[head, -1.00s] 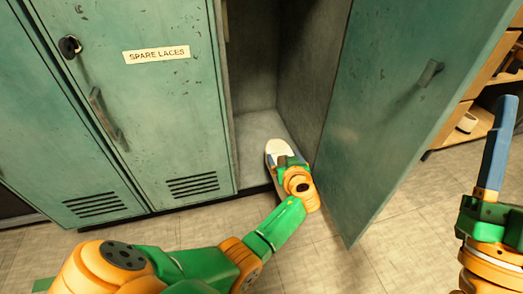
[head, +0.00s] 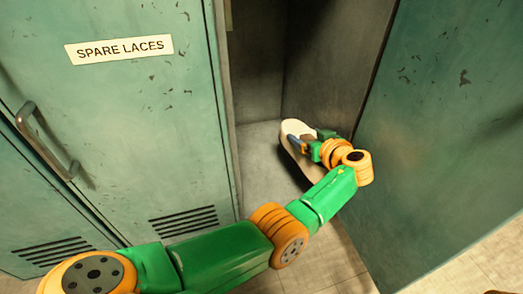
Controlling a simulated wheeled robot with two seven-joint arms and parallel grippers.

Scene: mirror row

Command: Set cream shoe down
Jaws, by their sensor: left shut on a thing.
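The cream shoe (head: 292,128) is inside the open locker, low over or on its grey floor (head: 262,165). I cannot tell whether its sole touches the floor. My left gripper (head: 305,144) is shut on the shoe, and the gripper and wrist hide part of it. The shoe's rounded pale end points to the back of the locker. My right gripper is out of view.
The locker's green door (head: 440,130) stands open on the right, close to my left wrist. A shut locker door labelled SPARE LACES (head: 125,110) is on the left. Locker floor left of the shoe is bare.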

